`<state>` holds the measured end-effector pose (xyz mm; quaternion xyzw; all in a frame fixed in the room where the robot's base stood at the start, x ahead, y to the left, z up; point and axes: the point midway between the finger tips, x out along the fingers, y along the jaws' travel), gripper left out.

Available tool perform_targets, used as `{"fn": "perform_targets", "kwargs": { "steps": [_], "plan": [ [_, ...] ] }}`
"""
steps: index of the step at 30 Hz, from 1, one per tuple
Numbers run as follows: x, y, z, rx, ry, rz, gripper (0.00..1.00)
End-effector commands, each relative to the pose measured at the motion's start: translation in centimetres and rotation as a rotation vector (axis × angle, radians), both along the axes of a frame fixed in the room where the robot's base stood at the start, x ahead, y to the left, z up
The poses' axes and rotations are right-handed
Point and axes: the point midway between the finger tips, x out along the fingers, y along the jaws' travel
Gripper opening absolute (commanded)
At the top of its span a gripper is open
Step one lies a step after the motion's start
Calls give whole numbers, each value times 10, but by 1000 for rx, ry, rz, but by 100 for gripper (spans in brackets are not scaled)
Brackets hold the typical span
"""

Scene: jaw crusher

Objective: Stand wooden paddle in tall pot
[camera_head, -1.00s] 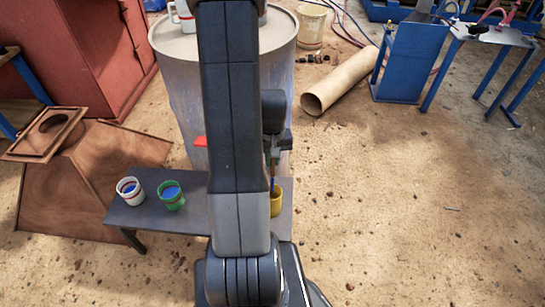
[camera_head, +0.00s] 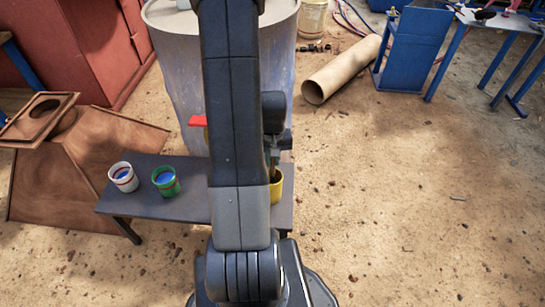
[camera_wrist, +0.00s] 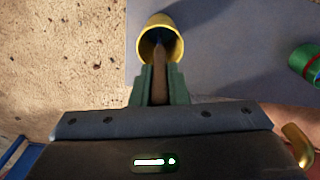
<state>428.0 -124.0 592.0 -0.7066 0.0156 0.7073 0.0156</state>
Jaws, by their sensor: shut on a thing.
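The yellow pot (camera_head: 277,188) stands at the right end of the dark table, partly hidden by my arm; in the wrist view (camera_wrist: 176,46) its open mouth faces the camera. My gripper (camera_wrist: 160,88) is shut on the brown wooden paddle (camera_wrist: 160,68). The paddle's far end reaches into the pot's mouth, with its tip in the shadow inside; whether it touches the bottom cannot be seen. In the head view my gripper (camera_head: 275,158) is just above the pot.
A white pot with a red band (camera_head: 123,178) and a green pot (camera_head: 166,182), both blue inside, stand on the table's left part (camera_head: 140,205). A large grey drum (camera_head: 180,80) stands behind the table.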

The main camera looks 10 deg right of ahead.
Motion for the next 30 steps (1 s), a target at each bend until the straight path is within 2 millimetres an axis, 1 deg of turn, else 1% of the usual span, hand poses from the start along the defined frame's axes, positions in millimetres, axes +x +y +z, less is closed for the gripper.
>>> {"fn": "perform_targets", "kwargs": {
  "steps": [1,3,11,12,14,15,16,25,28,30],
  "plan": [
    [0,0,-4,0,0,0,0],
    [0,0,-6,0,0,0,0],
    [0,0,-5,0,0,0,0],
    [0,0,-5,0,0,0,18],
    [0,0,-5,0,0,0,30],
    [0,0,-5,0,0,0,38],
    [0,0,-5,0,0,0,39],
    [0,0,-3,0,-1,0,39],
    [1,0,5,0,-3,0,39],
    [1,0,16,0,-4,0,39]
  ]
}}
